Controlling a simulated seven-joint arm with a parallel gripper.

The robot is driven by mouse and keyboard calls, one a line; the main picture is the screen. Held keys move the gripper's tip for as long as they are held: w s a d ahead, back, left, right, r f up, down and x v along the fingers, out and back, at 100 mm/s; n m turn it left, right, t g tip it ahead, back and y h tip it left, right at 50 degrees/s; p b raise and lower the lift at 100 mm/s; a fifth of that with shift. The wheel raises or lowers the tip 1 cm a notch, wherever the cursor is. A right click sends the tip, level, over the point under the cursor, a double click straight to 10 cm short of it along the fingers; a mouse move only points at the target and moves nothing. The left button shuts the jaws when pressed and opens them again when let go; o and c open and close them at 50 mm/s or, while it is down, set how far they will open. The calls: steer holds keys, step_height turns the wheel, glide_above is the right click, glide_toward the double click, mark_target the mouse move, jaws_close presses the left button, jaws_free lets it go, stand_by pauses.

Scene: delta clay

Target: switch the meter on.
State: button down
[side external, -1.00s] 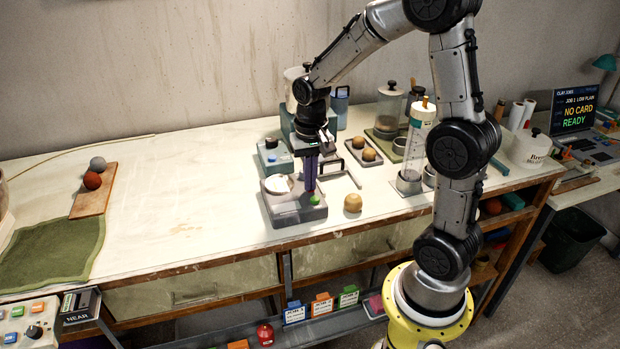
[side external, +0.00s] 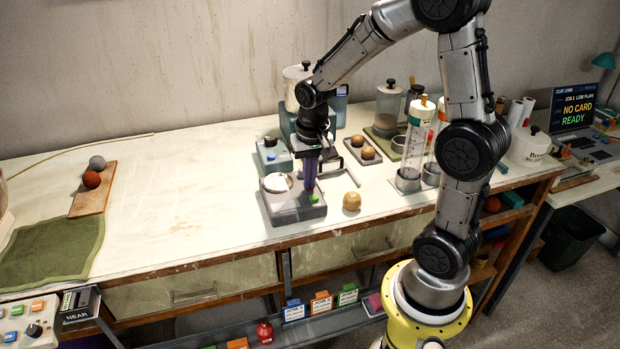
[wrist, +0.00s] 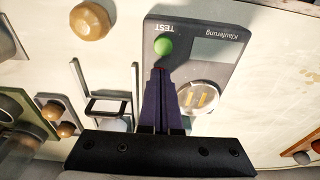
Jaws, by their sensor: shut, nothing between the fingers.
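The meter (side external: 280,212) is a grey box on the bench; the wrist view shows its body (wrist: 233,76) marked "Kläuferung" and "TEST". Its green button (side external: 314,198) also shows in the wrist view (wrist: 163,46). The meter's display (wrist: 218,50) looks plain grey, with no readable figures. A round white well (side external: 276,183) on the meter holds two yellowish strips in the wrist view. My gripper (side external: 310,187) is shut and empty, its purple fingers pointing down over the meter. The fingertips (wrist: 161,70) are right beside the green button; I cannot tell whether they touch it.
A tan ball (side external: 352,201) sits just right of the meter. A small box with a blue button (side external: 272,155) and a bracket frame (side external: 335,155) stand behind. Clear tubes (side external: 416,150) stand at right. The bench to the left is mostly clear.

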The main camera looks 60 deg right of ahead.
steer(key=shift+w+d+f, duration=0.35)
steer(key=shift+w+d, duration=0.05)
steer(key=shift+d, duration=0.1)
steer(key=shift+r, duration=0.35)
step_height(320, 180, up, 14)
steer(key=s+a, duration=0.1)
steer(key=shift+s+a, duration=0.15)
steer(key=shift+a, duration=0.05)
steer(key=shift+a, duration=0.1)
